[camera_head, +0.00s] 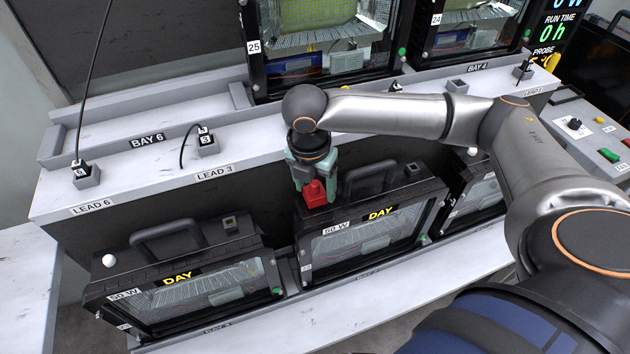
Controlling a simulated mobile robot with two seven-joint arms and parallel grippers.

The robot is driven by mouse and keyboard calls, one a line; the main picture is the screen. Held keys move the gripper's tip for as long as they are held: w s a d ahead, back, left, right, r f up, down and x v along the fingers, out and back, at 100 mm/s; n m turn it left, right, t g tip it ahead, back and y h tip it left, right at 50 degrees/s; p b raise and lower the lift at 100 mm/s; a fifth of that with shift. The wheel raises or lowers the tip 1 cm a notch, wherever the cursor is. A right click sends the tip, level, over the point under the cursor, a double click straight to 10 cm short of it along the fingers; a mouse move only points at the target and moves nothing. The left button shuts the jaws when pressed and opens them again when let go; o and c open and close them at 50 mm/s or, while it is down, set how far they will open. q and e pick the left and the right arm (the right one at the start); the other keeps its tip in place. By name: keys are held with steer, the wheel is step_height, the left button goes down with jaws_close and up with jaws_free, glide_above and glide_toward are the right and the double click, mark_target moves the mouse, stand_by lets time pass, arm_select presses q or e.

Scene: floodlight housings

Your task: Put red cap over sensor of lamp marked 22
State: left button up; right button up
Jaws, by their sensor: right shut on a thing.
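My right gripper (313,176), greenish at the fingers, points down and is shut on the red cap (315,195). The cap is at the top left corner of the middle front lamp (375,238), which is marked DAY and 50 W. That lamp's sensor is hidden, and I cannot tell whether the cap touches the housing. The left front lamp (185,280) shows a bare white dome sensor (109,260). A white dome (472,151) also shows on the right front lamp (480,190). No 22 is legible; the front lamps' number tags are too small to read. My left gripper is out of view.
Lamps marked 25 (330,45) and 24 (465,28) stand on the back level. A grey ledge (250,145) with lead sockets runs behind the front lamps. Black carrying handles (165,232) stick up from the housings. A control box (590,135) stands at the right.

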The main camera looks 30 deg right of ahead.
mark_target(312, 198)
steer(key=o, duration=1.5)
steer(key=shift+c, duration=0.2)
steer(key=shift+r, duration=0.2)
step_height(312, 198, up, 13)
steer(key=a, duration=0.1)
steer(key=shift+s+a+f, duration=0.2)
steer(key=shift+s+a, duration=0.1)
steer(key=shift+s, duration=0.15)
